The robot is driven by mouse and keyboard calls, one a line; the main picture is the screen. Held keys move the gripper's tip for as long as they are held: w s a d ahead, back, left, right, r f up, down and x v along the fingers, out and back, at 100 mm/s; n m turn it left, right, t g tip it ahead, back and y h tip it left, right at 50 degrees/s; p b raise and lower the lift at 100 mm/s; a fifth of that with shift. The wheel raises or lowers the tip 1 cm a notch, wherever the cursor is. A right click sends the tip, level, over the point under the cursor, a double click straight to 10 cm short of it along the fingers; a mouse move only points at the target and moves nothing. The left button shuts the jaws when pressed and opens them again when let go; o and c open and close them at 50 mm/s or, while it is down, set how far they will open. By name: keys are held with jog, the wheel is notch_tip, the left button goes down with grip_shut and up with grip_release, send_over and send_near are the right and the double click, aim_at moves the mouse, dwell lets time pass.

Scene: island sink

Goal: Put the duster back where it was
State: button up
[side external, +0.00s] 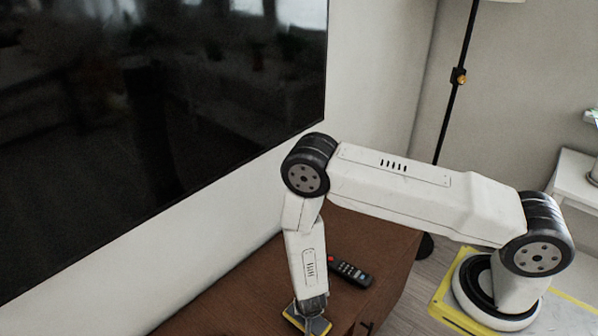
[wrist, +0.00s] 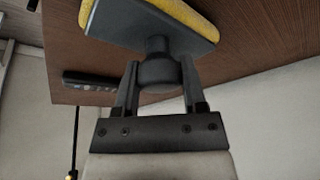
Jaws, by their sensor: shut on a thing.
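The duster (wrist: 152,22) has a grey plate, a yellow pad and a dark round knob. In the wrist view my gripper (wrist: 158,78) has its two fingers on either side of the knob, shut on it. In the side external view the duster (side external: 310,324) shows at the bottom edge, under my gripper (side external: 312,305), at the brown wooden cabinet top. It is partly cut off by the frame and partly hidden by my gripper. I cannot tell whether its pad touches the wood.
A black remote control (side external: 350,271) lies on the cabinet top (side external: 375,240) to the right of my gripper; it also shows in the wrist view (wrist: 88,80). A large dark television (side external: 160,110) hangs on the wall behind. A floor lamp pole (side external: 457,75) stands beyond the cabinet.

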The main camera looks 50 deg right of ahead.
jog(key=shift+f, duration=0.1)
jog(key=o, duration=1.1)
jog(key=shift+o, duration=0.2)
jog(key=v, duration=1.2)
jog(key=shift+r, duration=0.2)
